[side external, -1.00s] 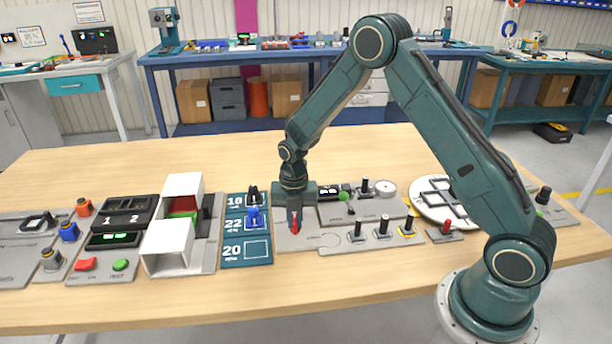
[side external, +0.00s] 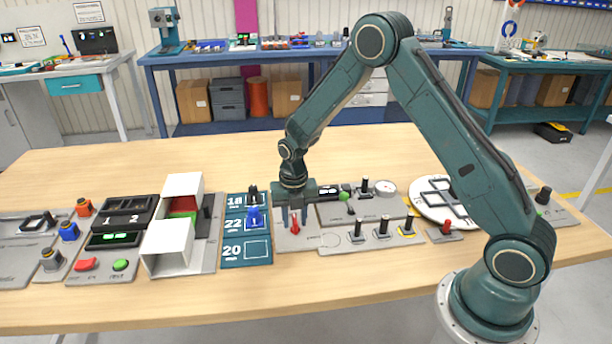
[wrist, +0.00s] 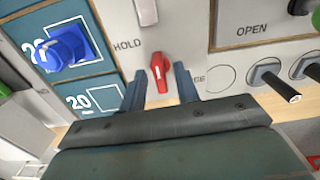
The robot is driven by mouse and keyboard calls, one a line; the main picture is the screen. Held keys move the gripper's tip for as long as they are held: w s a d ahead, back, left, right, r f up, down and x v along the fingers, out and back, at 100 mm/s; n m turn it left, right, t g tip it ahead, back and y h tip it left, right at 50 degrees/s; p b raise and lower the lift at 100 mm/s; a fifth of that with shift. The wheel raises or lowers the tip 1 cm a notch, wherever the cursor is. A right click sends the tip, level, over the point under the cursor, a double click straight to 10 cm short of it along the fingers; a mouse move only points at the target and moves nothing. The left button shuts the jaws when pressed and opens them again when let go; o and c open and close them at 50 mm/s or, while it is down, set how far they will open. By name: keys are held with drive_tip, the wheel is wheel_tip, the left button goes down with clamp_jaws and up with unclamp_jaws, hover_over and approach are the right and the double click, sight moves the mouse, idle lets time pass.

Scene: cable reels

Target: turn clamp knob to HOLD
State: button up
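The clamp knob (wrist: 161,72) is a red handle on a light grey panel, seen in the wrist view between my two fingertips. It also shows in the side view (side external: 295,226) below my gripper (side external: 294,214). In the wrist view my gripper (wrist: 161,88) is open, with one finger on each side of the knob and a gap at both sides. The word HOLD (wrist: 127,46) is printed to the knob's upper left. A partly hidden label ending in GE (wrist: 197,79) is to its right. The knob's upper end leans slightly left; its exact setting is unclear.
A blue reel-like part (wrist: 68,48) sits on the teal numbered board (side external: 246,262) left of the knob. Black-handled levers (side external: 384,226) stand to the right. A white open box (side external: 168,247) is further left. The wooden table front (side external: 300,287) is clear.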

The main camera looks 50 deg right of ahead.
sight(295, 219)
drive_tip(key=shift+r, duration=3.35)
